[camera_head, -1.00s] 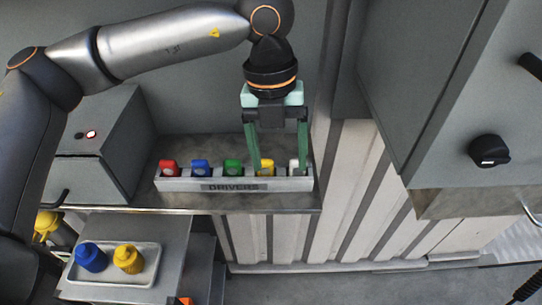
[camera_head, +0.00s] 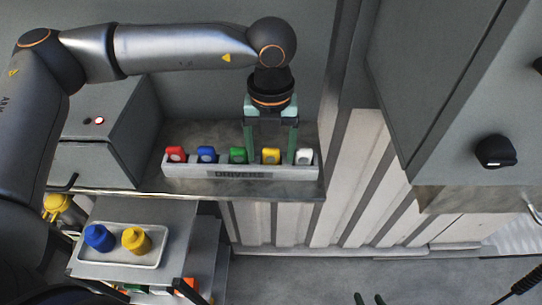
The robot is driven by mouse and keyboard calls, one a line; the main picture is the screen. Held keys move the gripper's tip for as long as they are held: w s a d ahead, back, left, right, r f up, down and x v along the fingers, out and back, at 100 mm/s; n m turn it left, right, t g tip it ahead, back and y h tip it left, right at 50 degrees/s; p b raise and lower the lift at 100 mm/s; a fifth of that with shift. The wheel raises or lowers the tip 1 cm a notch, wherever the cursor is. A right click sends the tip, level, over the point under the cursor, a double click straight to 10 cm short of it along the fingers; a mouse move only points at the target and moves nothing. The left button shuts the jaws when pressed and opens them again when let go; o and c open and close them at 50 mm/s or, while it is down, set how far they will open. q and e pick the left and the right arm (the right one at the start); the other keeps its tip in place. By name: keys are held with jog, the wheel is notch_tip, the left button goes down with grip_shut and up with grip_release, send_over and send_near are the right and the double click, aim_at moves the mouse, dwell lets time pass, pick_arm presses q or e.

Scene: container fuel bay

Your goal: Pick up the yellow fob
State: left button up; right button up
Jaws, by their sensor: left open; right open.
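The yellow fob (camera_head: 271,157) stands in a slot of the grey rack labelled DRIVERS (camera_head: 200,172), between the green fob and the white fob. My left gripper (camera_head: 271,157) points down at the rack from above. It is open, with one green finger on each side of the yellow fob; I cannot tell whether they touch it. My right gripper (camera_head: 369,299) shows only as two dark fingertips, apart and empty, at the bottom edge.
Red (camera_head: 175,153), blue (camera_head: 206,154), green (camera_head: 238,155) and white (camera_head: 304,157) fobs share the rack. A grey box (camera_head: 110,130) stands left of it. A tray (camera_head: 84,264) below holds a blue cap (camera_head: 98,238) and a yellow cap (camera_head: 136,240). A cabinet (camera_head: 440,90) stands right.

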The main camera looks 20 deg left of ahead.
aim_at(271, 148)
pick_arm(q)
grip_shut()
dwell(0.5)
jog(key=shift+r, duration=0.5)
notch_tip(271, 148, up, 2)
jog(key=shift+r, duration=0.1)
jog(key=s+d+r, duration=0.4)
jog(key=d+r, duration=0.1)
jog(key=r, duration=0.3)
jog(key=s+d+r, duration=0.5)
jog(key=r, duration=0.3)
jog(key=shift+d+r+p, duration=0.2)
jog(key=shift+d+p, duration=0.2)
